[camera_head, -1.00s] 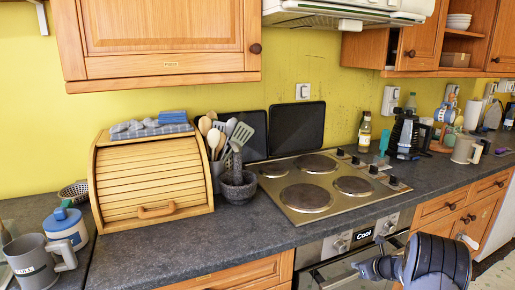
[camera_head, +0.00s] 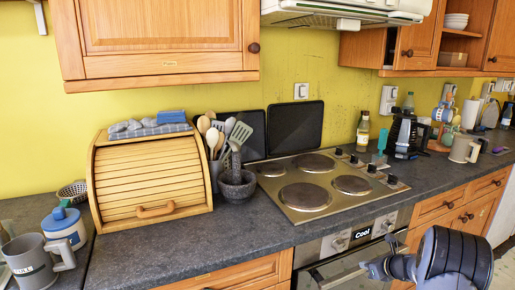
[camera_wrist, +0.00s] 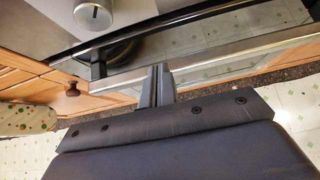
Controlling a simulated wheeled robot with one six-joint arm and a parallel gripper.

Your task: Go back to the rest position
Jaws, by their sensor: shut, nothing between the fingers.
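My gripper shows at the lower right of the head view (camera_head: 368,268), in front of the oven and below the worktop edge. In the wrist view, its two grey fingers (camera_wrist: 157,82) are together with nothing between them. The oven front (camera_head: 352,262) with its metal handle is close behind the gripper. In the wrist view the oven door (camera_wrist: 210,50) and a control knob (camera_wrist: 93,14) lie beyond the fingers.
The dark worktop (camera_head: 240,238) carries a wooden bread bin (camera_head: 150,180), a mortar (camera_head: 237,187), a hob (camera_head: 330,210) and mugs (camera_head: 35,262). Wooden drawers (camera_head: 437,228) flank the oven. Speckled floor (camera_wrist: 290,100) shows below.

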